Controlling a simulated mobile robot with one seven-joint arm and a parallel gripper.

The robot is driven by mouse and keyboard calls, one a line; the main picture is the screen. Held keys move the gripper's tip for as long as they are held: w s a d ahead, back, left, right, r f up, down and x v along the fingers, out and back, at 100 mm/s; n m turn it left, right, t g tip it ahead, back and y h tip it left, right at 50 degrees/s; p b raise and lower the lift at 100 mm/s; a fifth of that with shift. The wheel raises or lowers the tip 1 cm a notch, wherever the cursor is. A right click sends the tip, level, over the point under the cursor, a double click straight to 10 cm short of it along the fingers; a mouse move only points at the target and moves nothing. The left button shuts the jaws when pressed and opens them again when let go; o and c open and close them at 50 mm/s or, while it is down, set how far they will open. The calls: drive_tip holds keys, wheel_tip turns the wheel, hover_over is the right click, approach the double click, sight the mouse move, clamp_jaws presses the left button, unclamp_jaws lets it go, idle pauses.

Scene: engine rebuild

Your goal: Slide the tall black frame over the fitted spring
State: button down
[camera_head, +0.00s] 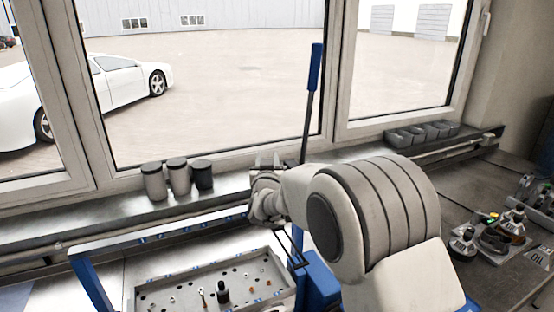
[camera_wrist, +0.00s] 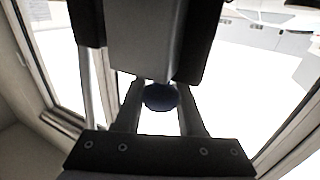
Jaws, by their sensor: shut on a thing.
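My gripper (camera_head: 268,164) is in front of the window, above the sill, with its fingers pointing up in the head view. In the wrist view its two fingers (camera_wrist: 158,107) reach up to a dark block with black sides (camera_wrist: 205,45). I take this block to be part of the tall black frame, which my gripper is shut on; its full outline does not show. A dark blue rounded thing (camera_wrist: 160,96) shows between the fingers; I cannot tell what it is. Thin black bars (camera_head: 292,248) show below my wrist. I cannot make out the fitted spring.
A grey perforated tray (camera_head: 150,295) with small parts is at the bottom. A tall lever with a blue handle (camera_head: 315,67) stands close right of my gripper. Grey canisters (camera_head: 178,177) and bins (camera_head: 421,134) are on the sill. Bottles and parts (camera_head: 505,232) crowd the right bench.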

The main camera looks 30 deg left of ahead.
drive_tip(key=s+a, duration=1.1)
drive_tip(key=s, duration=0.3)
drive_tip(key=shift+s+a, duration=0.25)
drive_tip(key=shift+a, duration=0.05)
drive_tip(key=shift+f, duration=0.1)
drive_tip(key=c, duration=0.5)
unclamp_jaws()
drive_tip(key=shift+s, duration=0.1)
drive_tip(key=b+v, duration=0.4)
drive_tip(key=v, duration=1.3)
drive_tip(key=shift+d, duration=0.1)
